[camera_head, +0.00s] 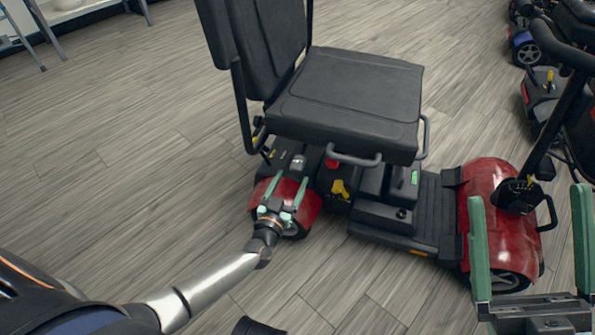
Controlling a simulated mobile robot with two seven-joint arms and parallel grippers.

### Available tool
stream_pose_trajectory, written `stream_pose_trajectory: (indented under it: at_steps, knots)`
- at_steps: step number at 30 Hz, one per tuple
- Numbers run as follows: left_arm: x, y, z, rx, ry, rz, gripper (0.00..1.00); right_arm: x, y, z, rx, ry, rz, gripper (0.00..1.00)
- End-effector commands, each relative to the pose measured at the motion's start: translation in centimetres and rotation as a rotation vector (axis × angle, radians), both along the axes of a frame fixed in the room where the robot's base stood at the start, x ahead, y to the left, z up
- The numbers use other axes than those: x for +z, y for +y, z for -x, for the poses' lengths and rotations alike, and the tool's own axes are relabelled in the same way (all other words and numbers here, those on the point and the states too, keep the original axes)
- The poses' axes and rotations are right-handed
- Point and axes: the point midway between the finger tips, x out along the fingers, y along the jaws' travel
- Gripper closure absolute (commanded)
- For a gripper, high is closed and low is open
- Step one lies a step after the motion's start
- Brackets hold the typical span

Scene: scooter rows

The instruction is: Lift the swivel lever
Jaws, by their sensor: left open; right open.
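A red and black scooter with a dark padded seat (350,97) stands in the head view, its seat to the left and its front end to the right. A small lever-like part (268,155) sticks out below the seat's left end; I cannot tell for certain whether it is the swivel lever. A yellow part (341,189) shows under the seat. My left gripper (284,186) is open and empty, in front of the red rear cover, just below the seat. My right gripper (528,195) is open and empty at the right, in front of the scooter's front end.
Grey plank floor (110,150) is free to the left of the scooter. The steering column (548,130) rises beside my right gripper. Other scooters (527,50) stand at the upper right. A white shelf (85,8) stands at the upper left.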

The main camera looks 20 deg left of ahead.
Motion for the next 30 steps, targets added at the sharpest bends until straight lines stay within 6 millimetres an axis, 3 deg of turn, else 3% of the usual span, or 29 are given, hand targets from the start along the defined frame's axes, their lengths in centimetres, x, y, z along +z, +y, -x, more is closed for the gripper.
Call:
stream_pose_trajectory:
  at_steps: [3,9,22,30]
  knots:
    - [-0.4,0.1,-2.5,0.000,-0.003,0.001,0.25,-1.8,0.1,-0.1,-0.005,0.005,0.010,0.00]
    - [-0.2,0.3,-5.1,-0.001,-0.001,0.000,0.25,-3.1,0.3,-0.2,-0.010,0.010,0.022,0.00]
    - [0.0,0.4,-5.9,-0.001,0.000,0.000,0.25,-3.3,0.4,-0.2,-0.012,0.011,0.028,0.00]
    - [0.0,0.4,-5.9,0.000,0.000,0.000,0.55,-3.3,0.4,-0.2,-0.010,0.012,0.027,0.00]
